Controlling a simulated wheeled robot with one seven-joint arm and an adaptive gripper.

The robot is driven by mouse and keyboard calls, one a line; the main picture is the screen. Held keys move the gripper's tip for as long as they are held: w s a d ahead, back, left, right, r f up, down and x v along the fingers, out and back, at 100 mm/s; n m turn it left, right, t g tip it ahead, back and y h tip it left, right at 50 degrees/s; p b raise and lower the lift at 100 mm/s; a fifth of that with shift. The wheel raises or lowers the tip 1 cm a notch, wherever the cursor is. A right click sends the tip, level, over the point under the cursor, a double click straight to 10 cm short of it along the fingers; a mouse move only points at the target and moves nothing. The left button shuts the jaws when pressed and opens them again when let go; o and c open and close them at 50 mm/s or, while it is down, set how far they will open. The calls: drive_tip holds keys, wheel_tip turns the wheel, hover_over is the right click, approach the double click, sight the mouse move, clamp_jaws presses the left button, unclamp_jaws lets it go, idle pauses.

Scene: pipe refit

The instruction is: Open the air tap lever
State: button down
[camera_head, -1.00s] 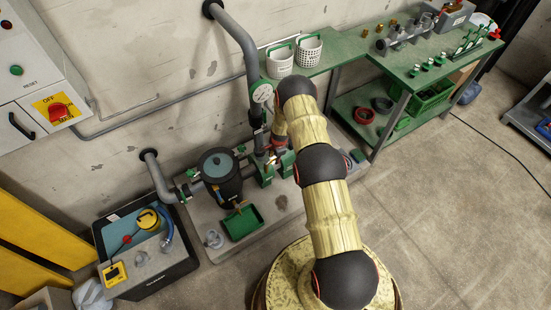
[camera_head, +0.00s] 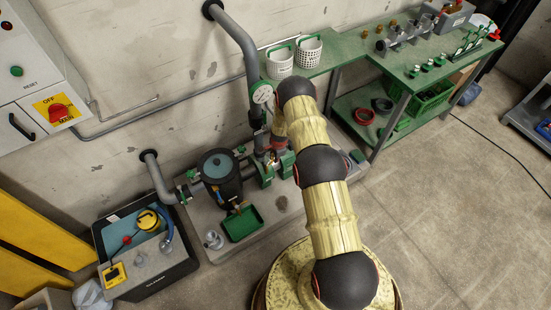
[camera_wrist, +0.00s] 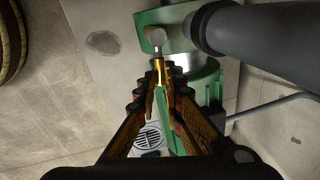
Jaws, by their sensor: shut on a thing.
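The air tap (camera_wrist: 158,66) shows in the wrist view as a small brass body with a grey round end, in front of a green fitting. Its narrow green lever (camera_wrist: 161,106) runs down from the brass between my fingers. My gripper (camera_wrist: 161,82) is shut on the lever, one finger on each side, with the fingertips close to the brass body. The fingers hide part of the lever, so its exact angle is hard to tell. In the head view my arm covers most of the tap and gripper.
A thick dark pipe (camera_wrist: 265,38) passes close at the upper right of the wrist view. In the head view the black pump-like vessel (camera_head: 220,175) and a green tray (camera_head: 242,223) stand left of my arm. A green workbench (camera_head: 350,58) is behind. The floor at right is open.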

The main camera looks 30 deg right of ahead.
drive_tip(key=shift+w+d+f+n+b, duration=0.15)
drive_tip(key=shift+w+n+b, duration=0.15)
drive_tip(key=shift+n+b, duration=0.55)
drive_tip(key=shift+w+b, duration=0.1)
drive_tip(key=shift+b, duration=0.3)
drive_tip(key=c, duration=1.9)
unclamp_jaws()
drive_tip(key=shift+r, duration=0.2)
wheel_tip(320, 180, up, 12)
drive_tip(key=s, duration=0.2)
drive_tip(key=shift+s+f, duration=0.15)
drive_tip(key=shift+n, duration=0.25)
